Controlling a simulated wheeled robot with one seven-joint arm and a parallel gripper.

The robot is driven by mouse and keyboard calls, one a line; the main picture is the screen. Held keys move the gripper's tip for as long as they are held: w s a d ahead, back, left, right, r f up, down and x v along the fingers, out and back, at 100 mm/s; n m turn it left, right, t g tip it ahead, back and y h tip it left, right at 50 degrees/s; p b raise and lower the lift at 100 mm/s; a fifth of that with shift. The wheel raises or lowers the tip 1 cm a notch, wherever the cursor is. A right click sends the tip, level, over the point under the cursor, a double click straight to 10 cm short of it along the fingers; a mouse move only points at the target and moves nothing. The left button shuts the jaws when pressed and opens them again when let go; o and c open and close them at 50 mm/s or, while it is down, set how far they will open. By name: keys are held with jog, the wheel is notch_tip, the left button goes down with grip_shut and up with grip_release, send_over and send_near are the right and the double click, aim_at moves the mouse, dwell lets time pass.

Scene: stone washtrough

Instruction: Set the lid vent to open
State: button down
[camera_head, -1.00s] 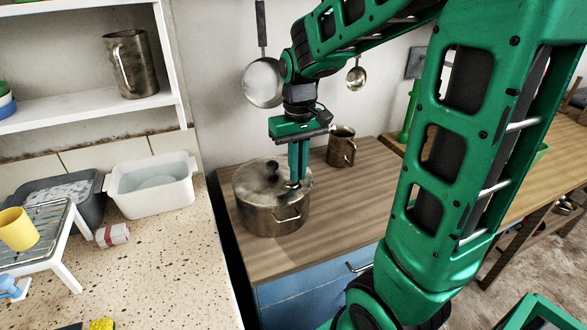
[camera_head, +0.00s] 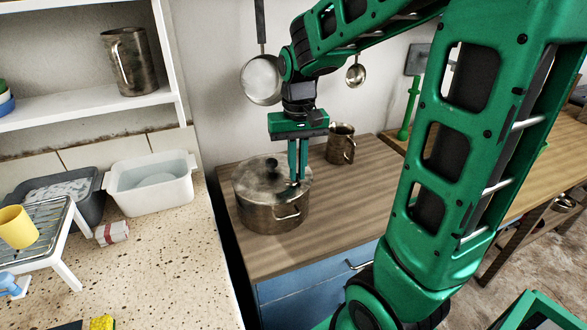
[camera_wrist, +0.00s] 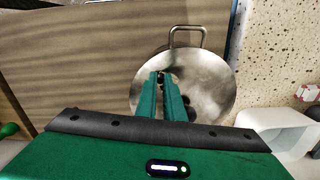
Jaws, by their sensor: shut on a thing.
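A metal pot (camera_head: 270,212) with side handles stands on the wooden top of a blue cabinet. Its shiny round lid (camera_head: 258,180) has a dark knob (camera_head: 272,164) and also shows in the wrist view (camera_wrist: 208,75). My gripper (camera_head: 296,180) points down over the right part of the lid. In the wrist view its green fingers (camera_wrist: 161,78) are close together at a small dark piece on the lid, which I take to be the vent. The fingers are shut on it. The fingers hide most of the vent, so its setting cannot be told.
A metal mug (camera_head: 341,146) stands behind the pot to the right. A ladle (camera_head: 356,74) and a pan (camera_head: 262,80) hang on the wall. A speckled counter (camera_head: 165,255) with a white basin (camera_head: 150,188) lies to the left. The wooden top (camera_head: 345,215) right of the pot is clear.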

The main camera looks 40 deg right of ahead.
jog(key=c, duration=1.9)
grip_release()
jog(key=shift+o, duration=0.2)
jog(key=shift+r, duration=0.1)
notch_tip(320, 180, up, 11)
jog(key=shift+f, duration=0.2)
jog(key=shift+w, duration=0.1)
